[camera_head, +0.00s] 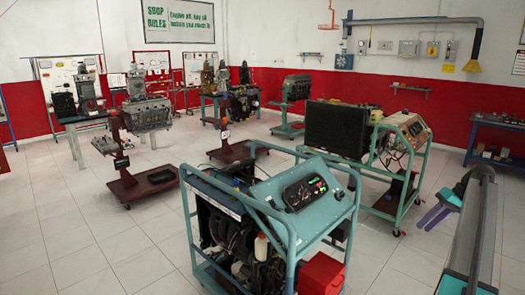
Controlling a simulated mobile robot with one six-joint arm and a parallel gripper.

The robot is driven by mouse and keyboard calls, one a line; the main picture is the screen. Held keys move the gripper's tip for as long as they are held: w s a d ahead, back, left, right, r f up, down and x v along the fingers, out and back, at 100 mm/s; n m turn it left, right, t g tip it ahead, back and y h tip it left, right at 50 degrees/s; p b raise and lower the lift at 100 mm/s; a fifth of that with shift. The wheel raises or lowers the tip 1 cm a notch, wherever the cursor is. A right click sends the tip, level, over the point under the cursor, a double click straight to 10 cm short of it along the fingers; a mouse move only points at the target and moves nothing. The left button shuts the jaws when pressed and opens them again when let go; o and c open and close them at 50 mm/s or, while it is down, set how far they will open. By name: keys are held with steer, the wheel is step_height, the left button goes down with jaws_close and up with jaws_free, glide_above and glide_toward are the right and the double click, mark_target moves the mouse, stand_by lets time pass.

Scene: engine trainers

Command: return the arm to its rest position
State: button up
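My arm shows at the right edge of the head view, with a long grey link (475,235) rising from the bottom right. My gripper (430,218) has purple finger parts pointing left and down. It is in the air, in front of the tiled floor and right of the green-framed trainers. Nothing can be seen held in it. The fingers are small and seen at an angle, so their gap cannot be made out.
A teal-framed engine trainer (265,225) with a gauge panel stands close in front. A second trainer with a black radiator (335,130) stands behind it. A blue bench (500,140) is at the right wall. Floor tiles (60,240) are clear at left.

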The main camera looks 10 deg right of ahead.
steer(key=w+a+f+n+g+y, duration=0.1)
steer(key=w+a+f+g, duration=0.1)
steer(key=w+a+f, duration=0.5)
steer(key=w+a+f+n+g+y, duration=0.1)
steer(key=w+a+f+n, duration=0.1)
steer(key=a+f, duration=0.85)
steer(key=s+a+f+g, duration=0.1)
steer(key=a+f, duration=0.4)
steer(key=a, duration=0.3)
steer(key=s+a+f+n+g, duration=0.1)
steer(key=s+a+f+g, duration=0.1)
steer(key=a+f, duration=0.5)
steer(key=s+a+f+g, duration=0.1)
steer(key=a+f, duration=0.2)
steer(key=a, duration=0.7)
steer(key=s+a+f+n+g+h, duration=0.1)
steer(key=s+a+f+g+h, duration=0.2)
steer(key=s+a+f, duration=1.4)
steer(key=s+a+f+m+h, duration=0.1)
steer(key=s+h, duration=0.1)
steer(key=s, duration=0.8)
steer(key=s+a+f+m+t+h, duration=0.1)
steer(key=s+f+m+h, duration=0.1)
steer(key=s, duration=0.9)
steer(key=shift+s+f+h, duration=0.15)
steer(key=shift+f+h, duration=0.05)
steer(key=shift+h, duration=0.1)
